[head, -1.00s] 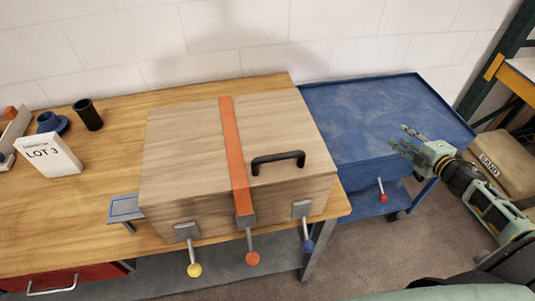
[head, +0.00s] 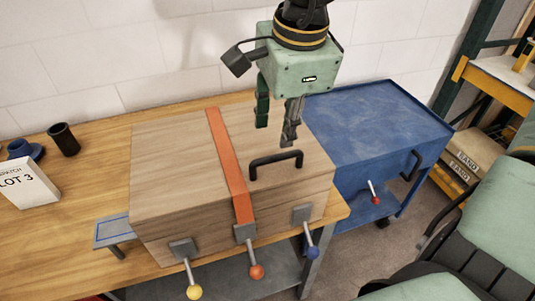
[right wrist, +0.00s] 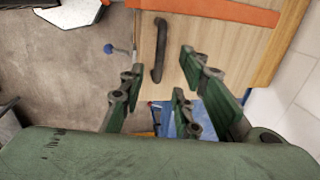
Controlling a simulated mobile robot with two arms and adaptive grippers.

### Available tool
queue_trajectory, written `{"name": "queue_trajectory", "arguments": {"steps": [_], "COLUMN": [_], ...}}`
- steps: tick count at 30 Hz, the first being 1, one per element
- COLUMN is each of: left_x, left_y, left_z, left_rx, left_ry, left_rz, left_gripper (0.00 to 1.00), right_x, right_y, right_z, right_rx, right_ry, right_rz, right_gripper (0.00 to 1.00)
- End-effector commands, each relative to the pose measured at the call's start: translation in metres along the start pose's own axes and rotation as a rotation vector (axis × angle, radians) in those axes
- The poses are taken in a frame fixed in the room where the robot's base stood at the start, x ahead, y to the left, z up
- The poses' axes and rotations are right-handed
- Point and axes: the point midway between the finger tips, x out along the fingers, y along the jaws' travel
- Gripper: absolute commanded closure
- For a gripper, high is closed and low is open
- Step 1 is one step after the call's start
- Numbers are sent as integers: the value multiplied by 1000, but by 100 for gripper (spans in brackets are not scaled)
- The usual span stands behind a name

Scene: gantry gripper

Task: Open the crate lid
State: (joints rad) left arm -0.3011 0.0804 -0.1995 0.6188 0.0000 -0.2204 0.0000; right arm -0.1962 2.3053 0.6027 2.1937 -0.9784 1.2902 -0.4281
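The wooden crate (head: 170,170) stands on the workbench with its lid down. An orange strap (head: 225,150) runs over the lid to the front. A black handle (head: 275,160) is on the lid's right part; it also shows in the right wrist view (right wrist: 159,50). Three latches with levers are on the front: yellow knob (head: 194,292), orange knob (head: 256,272) and blue knob (head: 313,253). My right gripper (head: 277,136) points down above the lid, just behind the handle, fingers apart and empty. In the right wrist view its fingers (right wrist: 160,92) are spread, not touching the handle. My left gripper is not visible.
A blue cart (head: 385,110) with a red-knobbed lever (head: 375,198) stands right of the bench. A LOT 3 card (head: 28,182), a black cup (head: 63,140) and a blue cup (head: 25,150) are at left. Shelving with sandbags (head: 470,160) is at the right.

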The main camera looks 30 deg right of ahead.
Motion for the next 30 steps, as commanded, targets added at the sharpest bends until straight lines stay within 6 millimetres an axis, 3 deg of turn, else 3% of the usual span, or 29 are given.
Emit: {"name": "queue_trajectory", "arguments": {"steps": [5,16,27,30], "left_x": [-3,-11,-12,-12], "left_y": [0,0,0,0], "left_z": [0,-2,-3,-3], "left_rx": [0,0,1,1], "left_ry": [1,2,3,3], "left_rz": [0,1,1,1], "left_gripper": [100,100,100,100], "right_x": [14,69,78,78], "right_y": [3,3,2,2], "right_z": [-2,-2,-2,-2], "right_rx": [-18,-15,-13,-13], "right_ry": [23,18,15,15], "right_rz": [1,1,-2,-2], "right_gripper": [70,70,70,77]}}
